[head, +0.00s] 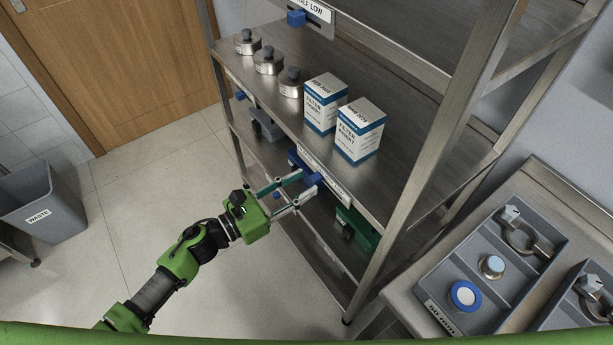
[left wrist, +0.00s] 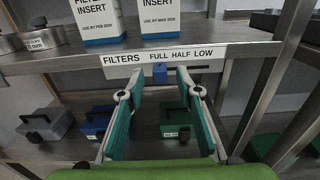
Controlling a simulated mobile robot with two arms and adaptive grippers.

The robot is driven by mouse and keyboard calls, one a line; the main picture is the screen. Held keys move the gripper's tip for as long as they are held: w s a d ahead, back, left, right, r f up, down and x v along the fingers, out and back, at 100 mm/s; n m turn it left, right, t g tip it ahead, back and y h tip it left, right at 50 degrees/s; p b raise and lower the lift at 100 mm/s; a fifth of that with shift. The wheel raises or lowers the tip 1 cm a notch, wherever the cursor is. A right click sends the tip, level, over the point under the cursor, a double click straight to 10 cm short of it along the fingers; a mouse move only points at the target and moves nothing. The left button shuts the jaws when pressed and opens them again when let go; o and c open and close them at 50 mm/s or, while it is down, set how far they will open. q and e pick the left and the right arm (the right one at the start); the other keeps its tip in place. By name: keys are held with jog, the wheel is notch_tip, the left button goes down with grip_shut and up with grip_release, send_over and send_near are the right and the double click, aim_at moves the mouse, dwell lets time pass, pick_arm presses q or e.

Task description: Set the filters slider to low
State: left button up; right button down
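The filters label strip (left wrist: 165,57) runs along the shelf's front edge and reads FULL, HALF, LOW from left to right. My left gripper (left wrist: 160,95) is open, with one teal-padded finger on each side of the knob. The knob appears apart from both fingers. In the head view, my left gripper (head: 302,184) is at the front of the filter shelf, by the label strip (head: 326,176). My right gripper is not in view.
Blue (left wrist: 90,121) and green (left wrist: 184,118) cases lie on the shelf below. Another blue slider (head: 297,18) is higher up. A counter with trays (head: 440,270) stands right.

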aim_at(341, 196)
pick_arm(q)
jog(key=shift+x, duration=1.15)
jog(key=shift+a, duration=0.1)
grip_shut()
jog(key=s+d, duration=0.1)
jog(key=s, duration=0.1)
jog(key=s+d, duration=0.3)
jog(key=s, duration=0.1)
jog(key=shift+d+f, duration=0.1)
jog(key=shift+d, duration=0.15)
jog(key=shift+s, duration=0.1)
grip_release()
